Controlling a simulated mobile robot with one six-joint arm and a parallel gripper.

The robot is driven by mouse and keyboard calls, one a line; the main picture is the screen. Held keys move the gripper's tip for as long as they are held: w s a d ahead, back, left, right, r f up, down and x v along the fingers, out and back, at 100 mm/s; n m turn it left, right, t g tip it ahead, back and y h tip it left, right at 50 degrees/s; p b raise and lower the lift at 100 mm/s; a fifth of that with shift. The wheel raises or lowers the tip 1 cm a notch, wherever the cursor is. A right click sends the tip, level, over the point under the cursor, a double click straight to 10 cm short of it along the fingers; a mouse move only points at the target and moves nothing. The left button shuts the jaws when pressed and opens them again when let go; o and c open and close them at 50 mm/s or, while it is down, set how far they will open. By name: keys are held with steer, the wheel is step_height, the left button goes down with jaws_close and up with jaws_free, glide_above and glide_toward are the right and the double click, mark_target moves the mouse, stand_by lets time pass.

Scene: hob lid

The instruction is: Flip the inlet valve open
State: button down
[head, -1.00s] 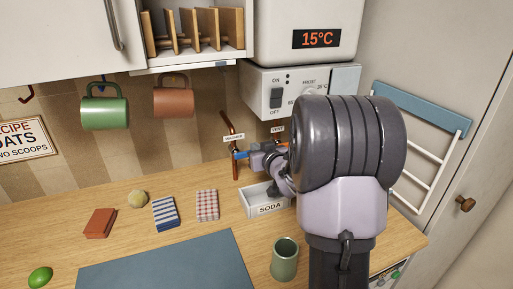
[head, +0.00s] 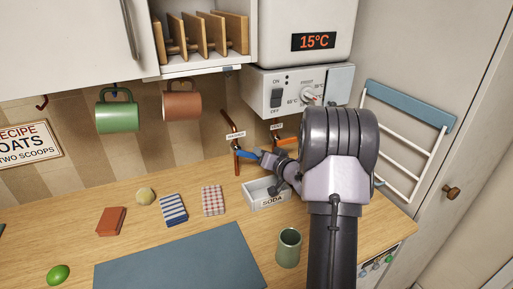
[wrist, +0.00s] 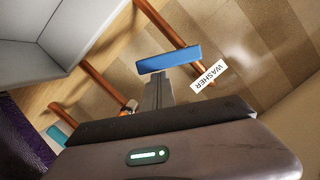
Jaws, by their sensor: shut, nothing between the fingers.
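A blue lever (head: 246,155) sits on a copper pipe (head: 231,127) on the back wall, beside a tag that reads WASHER (wrist: 208,74). An orange lever (head: 287,142) sits to its right under a VENT tag (head: 277,126). No tag that I can read says inlet. My gripper (head: 264,158) is shut and empty, with its tip at the right end of the blue lever. In the wrist view the fingertips (wrist: 158,77) are right by the blue lever (wrist: 169,60); I cannot tell whether they touch. A teal piece (wrist: 57,135) shows by another pipe.
A white SODA box (head: 264,196) stands below my gripper, and a green cup (head: 288,247) in front of it. The boiler panel (head: 293,92) hangs above. A towel rack (head: 408,130) is at the right. The blue-grey mat (head: 185,262) is clear.

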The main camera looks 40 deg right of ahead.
steer(key=shift+w+a+f+b, duration=0.15)
steer(key=shift+f+b, duration=0.15)
steer(key=shift+f, duration=0.35)
steer(key=shift+s+a+f+b, duration=0.1)
steer(key=shift+f+b, duration=0.2)
steer(key=shift+f, duration=0.35)
steer(key=shift+a+f+m, duration=0.2)
steer(key=shift+f+m, duration=0.25)
steer(key=shift+m, duration=0.15)
steer(key=shift+w+a+f+b, duration=0.15)
steer(key=shift+a+f+b, duration=0.05)
steer(key=shift+a+b, duration=0.1)
steer(key=p+v, duration=0.2)
steer(key=v, duration=0.4)
steer(key=shift+d, duration=0.15)
steer(key=shift+s, duration=0.75)
